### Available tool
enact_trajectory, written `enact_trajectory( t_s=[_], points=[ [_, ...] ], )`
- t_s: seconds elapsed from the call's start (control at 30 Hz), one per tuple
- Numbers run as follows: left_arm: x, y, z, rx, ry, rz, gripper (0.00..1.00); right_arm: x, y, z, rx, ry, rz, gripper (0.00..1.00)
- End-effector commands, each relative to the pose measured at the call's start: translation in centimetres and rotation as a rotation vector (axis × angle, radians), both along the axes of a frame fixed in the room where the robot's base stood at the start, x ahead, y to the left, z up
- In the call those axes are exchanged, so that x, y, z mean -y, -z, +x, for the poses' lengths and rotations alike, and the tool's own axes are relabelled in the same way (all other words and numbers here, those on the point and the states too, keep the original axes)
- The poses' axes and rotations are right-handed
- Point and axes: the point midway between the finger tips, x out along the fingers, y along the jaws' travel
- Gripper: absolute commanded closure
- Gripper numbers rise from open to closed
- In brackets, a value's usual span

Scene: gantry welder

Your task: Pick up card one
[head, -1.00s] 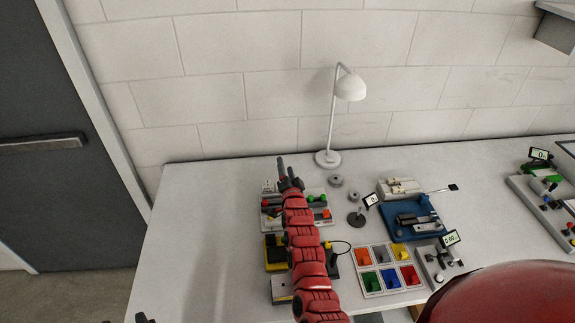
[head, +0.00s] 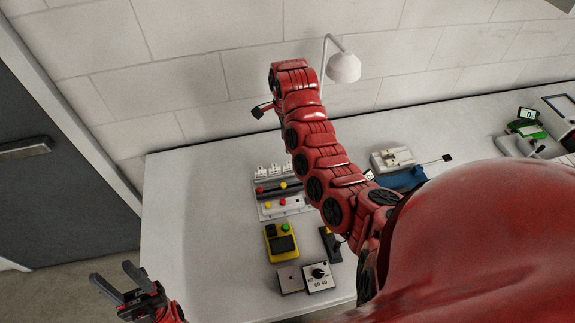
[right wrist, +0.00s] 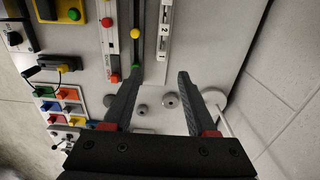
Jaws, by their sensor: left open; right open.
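A white strip (right wrist: 166,28) with the number labels 2 and 1 shows at the top of the right wrist view. The label marked 1 (right wrist: 162,48) is at its near end; I cannot tell whether it is a separate card. In the head view small white upright pieces (head: 272,171) stand behind the slider panel. My right gripper (right wrist: 160,74) is open and empty, above the table, with the strip beyond its fingertips. In the head view its fingers are mostly hidden by its raised arm. My left gripper (head: 114,272) is open and empty at the lower left, off the table's edge.
The slider panel (head: 283,206) has red and yellow knobs. A yellow device (head: 281,243) and a dial box (head: 319,276) sit nearer. A white lamp (head: 343,68) stands behind my right arm. Colored bins (right wrist: 68,96) lie left in the wrist view. The table's left part is clear.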

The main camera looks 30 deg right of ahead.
Motion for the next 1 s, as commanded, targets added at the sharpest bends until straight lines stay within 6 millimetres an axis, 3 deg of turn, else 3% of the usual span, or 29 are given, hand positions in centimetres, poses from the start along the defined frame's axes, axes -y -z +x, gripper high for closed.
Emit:
enact_trajectory(
  t_s=[0.3,0.5,0.63,0.77,1.0],
  points=[
    [0.0,4.2,0.0,0.000,0.000,0.000,0.50,-0.1,6.9,0.1,0.002,-0.004,-0.001,0.43],
    [0.0,6.1,0.0,0.000,0.000,0.000,0.50,0.0,9.4,0.1,0.005,-0.003,0.000,0.43],
    [0.0,6.1,0.0,0.000,0.000,0.000,0.50,0.1,9.6,0.1,0.005,-0.002,0.000,0.43],
    [0.0,4.7,0.0,0.000,0.000,0.000,0.50,0.4,10.1,-0.1,-0.003,-0.001,0.002,0.43],
    [0.0,2.8,0.0,0.000,0.000,0.000,0.50,0.9,13.0,0.0,-0.002,-0.002,0.001,0.43]
  ],
)
